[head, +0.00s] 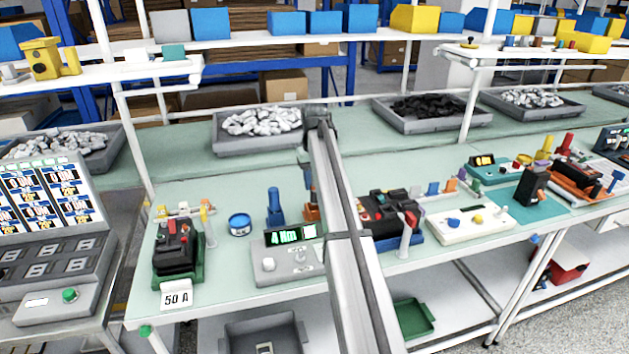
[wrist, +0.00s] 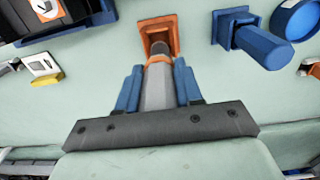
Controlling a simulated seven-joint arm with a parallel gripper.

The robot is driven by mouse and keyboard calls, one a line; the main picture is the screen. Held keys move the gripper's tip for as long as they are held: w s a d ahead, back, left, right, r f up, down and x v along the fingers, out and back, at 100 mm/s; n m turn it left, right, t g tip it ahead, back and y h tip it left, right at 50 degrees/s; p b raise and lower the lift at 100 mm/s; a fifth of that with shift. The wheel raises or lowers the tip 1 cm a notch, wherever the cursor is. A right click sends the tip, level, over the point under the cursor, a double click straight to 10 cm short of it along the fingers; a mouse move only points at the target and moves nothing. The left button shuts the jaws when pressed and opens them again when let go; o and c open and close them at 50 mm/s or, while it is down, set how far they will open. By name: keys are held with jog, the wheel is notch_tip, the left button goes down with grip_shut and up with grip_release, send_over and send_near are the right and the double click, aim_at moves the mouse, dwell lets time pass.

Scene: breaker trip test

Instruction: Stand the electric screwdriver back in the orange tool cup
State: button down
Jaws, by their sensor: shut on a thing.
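The electric screwdriver (wrist: 158,92) is grey with an orange ring and a dark end. My gripper (wrist: 159,70) has its blue fingers closed on both sides of it. The orange tool cup (wrist: 144,28) is just beyond the fingertips in the wrist view, and the screwdriver's dark end overlaps its opening. I cannot tell how deep that end sits. In the head view my gripper (head: 308,180) is right above the orange cup (head: 312,213), and my arm hides part of both. The screwdriver is not clear there.
A blue holder (head: 275,210) stands close to the left of the cup, with a blue tape roll (head: 239,224) farther left. A grey torque tester (head: 287,262) reading "4 Nm" is in front. A breaker fixture (head: 390,218) is at right.

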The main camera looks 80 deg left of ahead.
aim_at(315, 195)
jog(key=shift+f, duration=2.7)
jog(key=c, duration=0.7)
grip_release()
jog(key=shift+o, duration=0.2)
notch_tip(315, 195, up, 14)
jog(key=shift+f, duration=0.1)
dwell(0.5)
